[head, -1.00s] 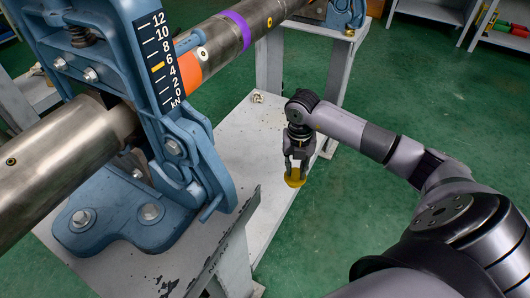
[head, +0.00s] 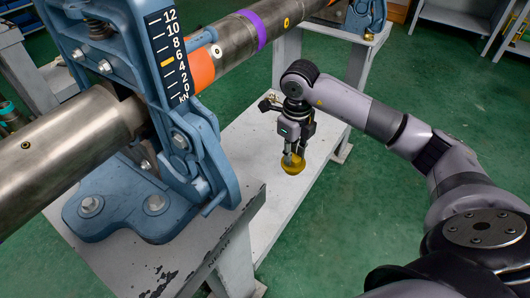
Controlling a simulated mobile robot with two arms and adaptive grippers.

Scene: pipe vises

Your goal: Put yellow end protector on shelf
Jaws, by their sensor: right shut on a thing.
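The yellow end protector (head: 293,165) is a small round yellow piece held at the tips of my right gripper (head: 292,156). The right gripper points down and is shut on it, with its fingers covering part of the protector. They are over the white lower shelf (head: 262,190) between the vise stands. I cannot tell whether the protector touches the shelf or hangs just above it. My left gripper is not in view.
A blue pipe vise (head: 150,200) with a force scale clamps a steel pipe (head: 60,150) at the left, close to the shelf. A second blue vise (head: 366,18) stands at the back. A grey shelf unit (head: 462,14) is at the far right. Green floor lies open on the right.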

